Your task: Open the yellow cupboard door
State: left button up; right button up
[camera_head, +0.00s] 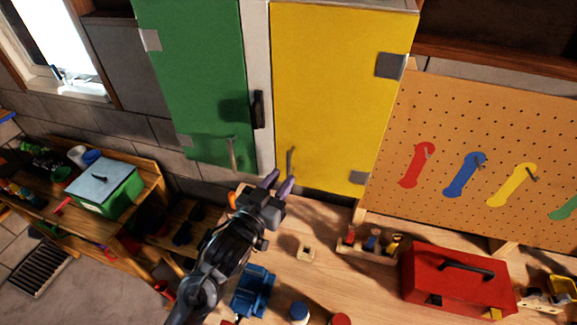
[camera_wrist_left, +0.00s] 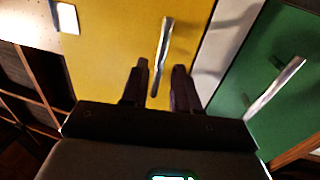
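The yellow cupboard door (camera_head: 340,90) is shut, with its hinges on the right side in the head view. Its slim metal handle (camera_head: 289,162) stands upright near the door's lower left corner. The handle also shows in the left wrist view (camera_wrist_left: 162,55), just beyond the fingertips and roughly in line with the gap between them. My left gripper (camera_head: 279,181) is in front of and slightly below the handle. In the left wrist view its two fingers (camera_wrist_left: 161,68) are apart with nothing between them. My right gripper is in neither view.
A green door (camera_head: 195,75) with its own handle (camera_head: 232,153) is at the left. A pegboard (camera_head: 480,150) with coloured tools is at the right. The workbench (camera_head: 310,285) below holds a red toolbox (camera_head: 455,280), a blue vise (camera_head: 252,290) and small items.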

aim_at(288, 171)
pick_arm(q)
jog(key=shift+p+x, duration=0.45)
jog(key=shift+x, duration=1.7)
jog(key=shift+c, duration=0.2)
grip_shut()
